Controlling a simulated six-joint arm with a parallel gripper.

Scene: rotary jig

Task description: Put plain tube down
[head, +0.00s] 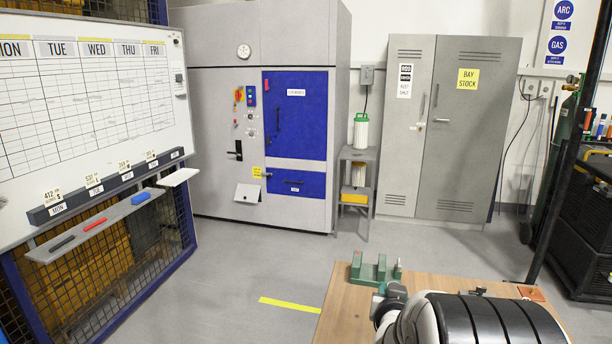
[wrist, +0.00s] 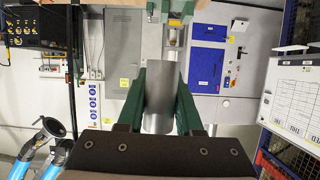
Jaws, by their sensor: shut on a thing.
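In the wrist view, the plain tube (wrist: 153,82) is a smooth grey cylinder between the two green fingers of my gripper (wrist: 160,75). The gripper is shut on it, and the tube lies lengthwise between the fingers. In the head view my arm fills the lower right and hides the gripper and tube. A green jig (head: 369,270) with upright parts stands at the back left of the wooden table (head: 345,312). Some green fixture parts (wrist: 183,8) also show at the top edge of the wrist view.
An orange-brown piece (head: 531,293) lies at the table's back right. Beyond the table are grey lockers (head: 470,130), a blue-doored cabinet (head: 295,115), a small stand (head: 355,185) and a whiteboard (head: 90,110). The floor between has a yellow line (head: 290,304) and is otherwise clear.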

